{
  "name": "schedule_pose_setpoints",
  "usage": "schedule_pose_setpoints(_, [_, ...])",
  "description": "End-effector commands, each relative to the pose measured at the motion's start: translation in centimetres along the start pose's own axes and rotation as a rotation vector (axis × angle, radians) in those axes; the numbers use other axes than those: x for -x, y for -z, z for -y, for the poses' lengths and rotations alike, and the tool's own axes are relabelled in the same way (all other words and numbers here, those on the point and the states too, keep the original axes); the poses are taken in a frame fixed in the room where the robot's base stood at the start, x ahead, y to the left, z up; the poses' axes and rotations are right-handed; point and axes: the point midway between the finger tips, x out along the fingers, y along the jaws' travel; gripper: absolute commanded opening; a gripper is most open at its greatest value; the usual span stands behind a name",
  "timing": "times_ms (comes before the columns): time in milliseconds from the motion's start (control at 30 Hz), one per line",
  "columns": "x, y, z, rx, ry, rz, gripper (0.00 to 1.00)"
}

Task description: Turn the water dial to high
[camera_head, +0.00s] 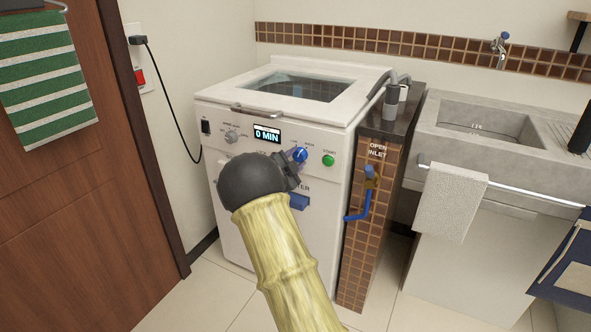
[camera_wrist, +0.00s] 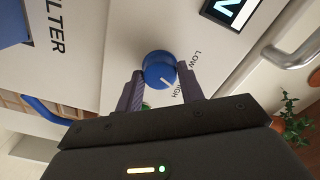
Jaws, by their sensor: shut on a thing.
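The blue water dial (camera_head: 300,155) is on the washer's front panel, left of the green START button (camera_head: 328,160). In the wrist view the dial (camera_wrist: 157,68) sits between the two fingers of my gripper (camera_wrist: 161,71), one on each side, and the gripper is shut on it. The dial's white pointer line faces the HIGH label (camera_wrist: 176,89); the LOW label (camera_wrist: 196,59) stands off to the side. In the head view my gripper (camera_head: 296,166) reaches the panel, partly hidden by my dark wrist.
The washer (camera_head: 225,170) has a display reading 0 MIN (camera_head: 267,134) and a grey knob (camera_head: 231,137). A tiled pillar (camera_head: 365,225) with a blue-handled inlet valve (camera_head: 370,172) stands to the right, beside the sink (camera_head: 440,112). A red-brown door (camera_head: 70,200) is at left.

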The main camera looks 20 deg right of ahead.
Motion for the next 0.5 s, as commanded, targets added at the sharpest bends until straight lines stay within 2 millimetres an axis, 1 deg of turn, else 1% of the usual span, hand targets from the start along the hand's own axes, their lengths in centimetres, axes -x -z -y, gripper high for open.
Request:
schedule_pose_setpoints(33, [-0.04, -0.23, -0.59, -0.041, -0.003, -0.002, 0.15])
schedule_pose_setpoints(200, [-0.01, -0.2, -0.5, -0.153, -0.004, -0.001, 0.15])
schedule_pose_setpoints(500, [-0.01, -0.07, -0.31, -0.251, -0.005, -0.001, 0.15])
